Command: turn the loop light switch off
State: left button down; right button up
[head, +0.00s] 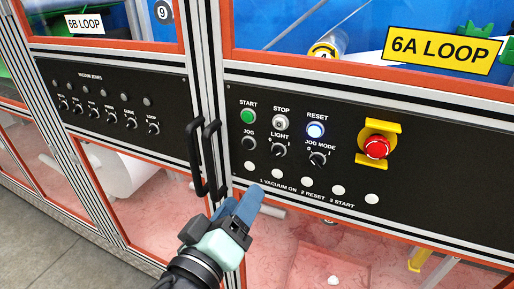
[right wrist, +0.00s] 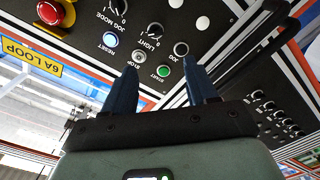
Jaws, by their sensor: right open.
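The LIGHT switch (head: 279,150) is a small black rotary knob on the black 6A LOOP panel, below the STOP button and between JOG and JOG MODE. Which mark its pointer faces is too small to tell. It also shows in the right wrist view (right wrist: 155,29), beyond the fingertips. My right gripper (head: 250,196) is below and left of the switch in the head view, apart from it. In the right wrist view its two blue fingers (right wrist: 161,72) are spread with nothing between them. My left gripper is not in view.
Around the switch are the green START button (head: 248,116), STOP button (head: 280,121), lit RESET button (head: 315,130), JOG MODE knob (head: 318,158) and red emergency stop (head: 376,147). Black door handles (head: 205,160) stick out left of the panel. A vacuum panel (head: 110,110) lies further left.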

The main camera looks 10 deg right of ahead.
aim_at(274, 154)
jog(key=x, duration=0.4)
jog(key=p+x, duration=0.1)
jog(key=x, duration=0.3)
jog(key=p+x, duration=0.1)
jog(key=x, duration=0.4)
jog(key=shift+s+d+r, duration=0.2)
jog(key=shift+r, duration=0.1)
jog(key=c, duration=1.1)
